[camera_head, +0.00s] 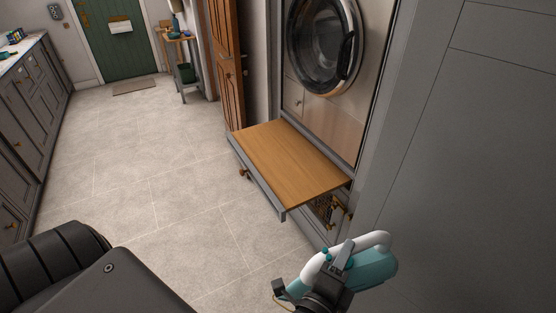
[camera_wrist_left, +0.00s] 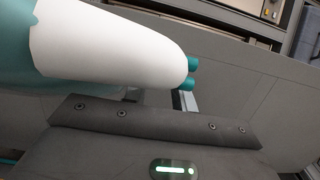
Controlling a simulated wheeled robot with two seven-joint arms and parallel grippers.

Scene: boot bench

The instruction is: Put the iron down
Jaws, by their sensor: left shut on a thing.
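The iron (camera_head: 375,268), teal with a white handle, is held up at the lower right of the head view. My left gripper (camera_head: 335,272) is shut on it; the dark jaws partly cover it. In the left wrist view, the iron's white part (camera_wrist_left: 110,50) with teal buttons fills the upper left, close against the gripper. The fingertips are mostly hidden there. The iron appears in front of and to the right of the wooden board (camera_head: 290,163), with floor and a grey panel behind it. My right gripper is not in view.
The wooden board is a bare pull-out shelf below a washing machine (camera_head: 322,45). A tall grey panel (camera_head: 465,170) rises at the right. Grey cabinets (camera_head: 32,120) line the left. The tiled floor (camera_head: 150,170) between is clear; a small mat (camera_head: 134,85) lies by the green door (camera_head: 112,40).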

